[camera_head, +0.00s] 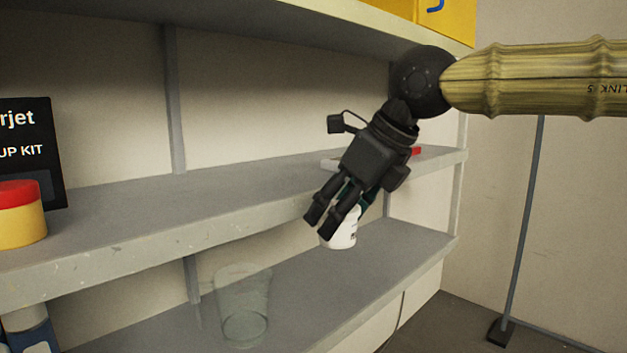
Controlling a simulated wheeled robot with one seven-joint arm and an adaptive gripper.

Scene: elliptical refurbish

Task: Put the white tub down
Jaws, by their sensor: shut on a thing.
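The white tub (343,236) with dark print hangs at my gripper (328,222), just in front of the middle shelf's front edge. My gripper points down and to the left and is shut on the tub. The black fingers and the gripper body hide the tub's upper part. The tub appears against the lower shelf behind it, and I cannot tell its exact height above that shelf.
The middle shelf (150,215) holds a yellow tub with a red lid (22,222) and a black kit box (35,150) at left. A clear cup (242,305) stands on the lower shelf (345,280). The middle shelf's centre is clear. A grey pole (522,220) stands at right.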

